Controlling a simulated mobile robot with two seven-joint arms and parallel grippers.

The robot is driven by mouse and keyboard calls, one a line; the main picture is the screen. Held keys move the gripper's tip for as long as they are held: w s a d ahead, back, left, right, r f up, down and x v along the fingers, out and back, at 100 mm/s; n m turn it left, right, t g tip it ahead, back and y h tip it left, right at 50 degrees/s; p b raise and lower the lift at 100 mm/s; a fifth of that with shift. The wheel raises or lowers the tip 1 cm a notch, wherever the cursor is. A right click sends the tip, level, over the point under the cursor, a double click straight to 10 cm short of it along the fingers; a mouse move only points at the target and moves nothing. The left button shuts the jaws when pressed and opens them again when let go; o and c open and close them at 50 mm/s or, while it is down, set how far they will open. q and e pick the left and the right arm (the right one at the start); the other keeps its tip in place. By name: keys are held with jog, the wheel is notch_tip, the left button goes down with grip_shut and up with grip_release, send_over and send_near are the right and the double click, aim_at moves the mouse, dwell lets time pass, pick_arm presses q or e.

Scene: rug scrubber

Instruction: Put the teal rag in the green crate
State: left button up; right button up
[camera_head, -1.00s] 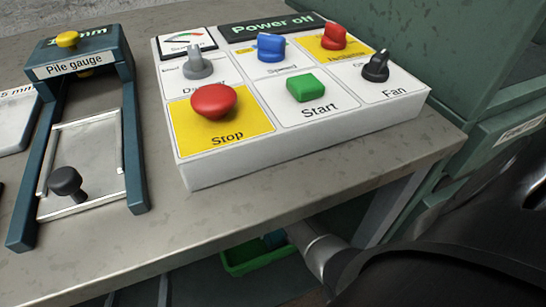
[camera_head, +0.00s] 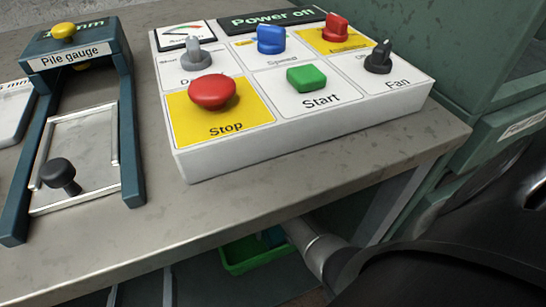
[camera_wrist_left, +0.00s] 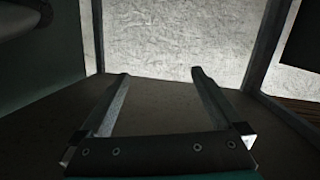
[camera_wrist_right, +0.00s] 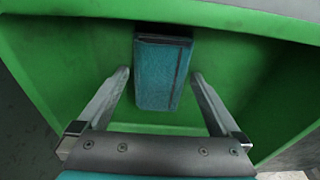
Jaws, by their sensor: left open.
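The green crate (camera_head: 240,262) is under the bench in the head view, partly hidden by the bench edge and my right arm. The teal rag (camera_head: 273,238) shows as a small patch inside it. In the right wrist view the folded rag (camera_wrist_right: 160,85) is inside the crate (camera_wrist_right: 70,60), close to the wall at the top of the picture. My right gripper (camera_wrist_right: 160,76) is open, one finger on each side of the rag, with visible gaps. My left gripper (camera_wrist_left: 160,74) is open and empty; it shows only in the left wrist view.
A control box (camera_head: 300,125) with knobs and buttons stands on the grey bench (camera_head: 215,215). A pile gauge (camera_head: 85,110) stands to its left. A green cabinet (camera_head: 455,50) is at the right. The bench front edge lies above the crate.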

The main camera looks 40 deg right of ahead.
aim_at(274, 233)
pick_arm(q)
jog(key=shift+w+a, duration=0.1)
pick_arm(e)
jog(key=shift+r, duration=0.2)
